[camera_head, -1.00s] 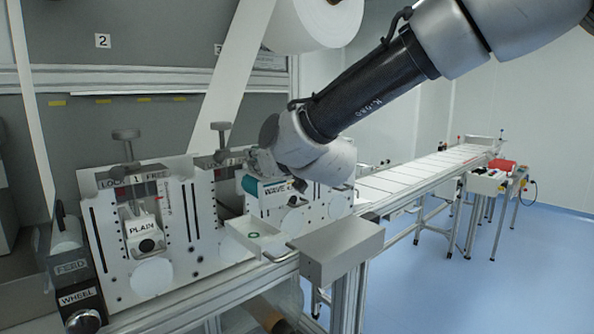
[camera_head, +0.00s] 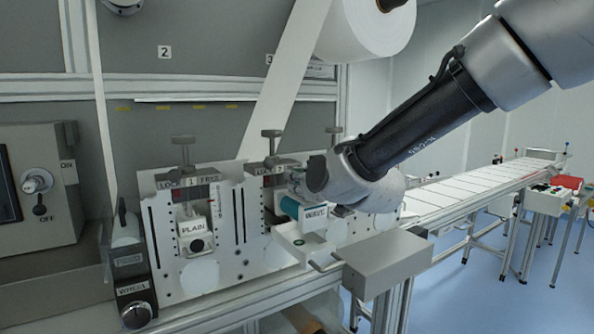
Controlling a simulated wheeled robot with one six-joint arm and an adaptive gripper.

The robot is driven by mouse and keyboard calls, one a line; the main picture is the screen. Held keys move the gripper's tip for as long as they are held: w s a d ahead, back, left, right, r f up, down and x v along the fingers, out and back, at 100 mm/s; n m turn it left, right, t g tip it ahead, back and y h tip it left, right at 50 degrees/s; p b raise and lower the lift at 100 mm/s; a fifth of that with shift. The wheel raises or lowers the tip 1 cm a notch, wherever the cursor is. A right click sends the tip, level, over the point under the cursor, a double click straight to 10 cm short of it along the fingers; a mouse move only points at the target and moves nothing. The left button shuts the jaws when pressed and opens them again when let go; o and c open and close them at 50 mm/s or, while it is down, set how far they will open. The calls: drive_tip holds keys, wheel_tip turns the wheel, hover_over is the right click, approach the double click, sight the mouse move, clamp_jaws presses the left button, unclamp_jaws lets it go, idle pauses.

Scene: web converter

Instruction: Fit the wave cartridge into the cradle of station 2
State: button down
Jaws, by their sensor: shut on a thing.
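The wave cartridge (camera_head: 315,213) is a white block with a "WAVE" label and a teal roller part (camera_head: 289,208) at its left. My gripper (camera_head: 297,188) is shut on it from above and holds it in front of station 2 (camera_head: 264,182). Station 2's white plate has a LOCK label and a knob (camera_head: 271,134) on top. Its cradle is mostly hidden behind the cartridge and my gripper. I cannot tell whether the cartridge touches the cradle. Station 1 (camera_head: 217,232) at the left holds a cartridge labelled "PLAIN" (camera_head: 193,230).
A white ledge with a green dot (camera_head: 297,243) juts out below the cartridge. A grey box (camera_head: 388,263) stands at the front right. A paper web (camera_head: 285,90) runs down behind the stations from a large roll (camera_head: 367,30). A conveyor (camera_head: 480,185) extends right.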

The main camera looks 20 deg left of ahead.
sight(315, 207)
drive_tip(key=shift+f, duration=1.1)
drive_tip(key=shift+f, duration=1.7)
idle(0.4)
drive_tip(key=c, duration=1.5)
unclamp_jaws()
drive_tip(key=shift+o, duration=0.2)
drive_tip(key=shift+f, duration=0.1)
drive_tip(key=v, duration=1.2)
